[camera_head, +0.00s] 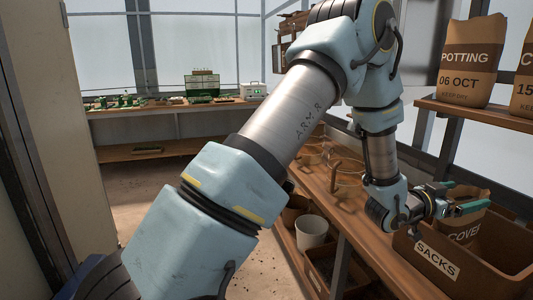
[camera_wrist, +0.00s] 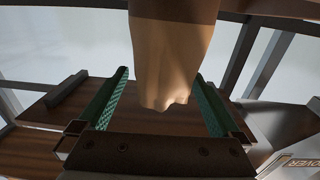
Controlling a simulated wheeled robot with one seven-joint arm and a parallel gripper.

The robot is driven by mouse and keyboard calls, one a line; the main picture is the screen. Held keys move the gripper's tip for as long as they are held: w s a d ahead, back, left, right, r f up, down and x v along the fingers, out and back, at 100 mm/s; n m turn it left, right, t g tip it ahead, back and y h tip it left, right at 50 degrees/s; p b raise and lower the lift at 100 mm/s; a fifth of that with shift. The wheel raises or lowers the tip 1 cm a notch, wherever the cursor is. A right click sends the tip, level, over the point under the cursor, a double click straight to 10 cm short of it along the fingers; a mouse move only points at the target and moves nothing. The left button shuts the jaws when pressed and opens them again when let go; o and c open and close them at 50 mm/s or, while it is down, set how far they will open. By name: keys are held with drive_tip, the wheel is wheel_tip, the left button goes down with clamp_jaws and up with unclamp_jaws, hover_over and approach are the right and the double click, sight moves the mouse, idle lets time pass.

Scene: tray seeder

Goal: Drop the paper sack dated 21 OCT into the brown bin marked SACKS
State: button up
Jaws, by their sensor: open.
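The brown bin (camera_head: 482,284) marked SACKS stands at the lower right of the head view. A paper sack (camera_head: 464,222) with a dark band reading COVER shows at its far side, partly hidden by the bin wall; I cannot tell if it is inside or behind. Its date is not visible. My gripper (camera_head: 467,195) is open at the sack's upper part, its green fingers pointing right. In the wrist view, a tan paper sack (camera_wrist: 172,60) with a dark band stands between or just beyond the open fingers (camera_wrist: 160,100). Contact is not clear.
A sack marked POTTING 06 OCT (camera_head: 468,62) stands on the upper right shelf, with another sack (camera_head: 522,90) cut off beside it. A white pot (camera_head: 311,231) sits below the bench. A far bench (camera_head: 170,106) holds green trays. Floor is clear at left.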

drive_tip(key=b+v, duration=0.2)
drive_tip(key=v, duration=0.7)
drive_tip(key=shift+b, duration=0.4)
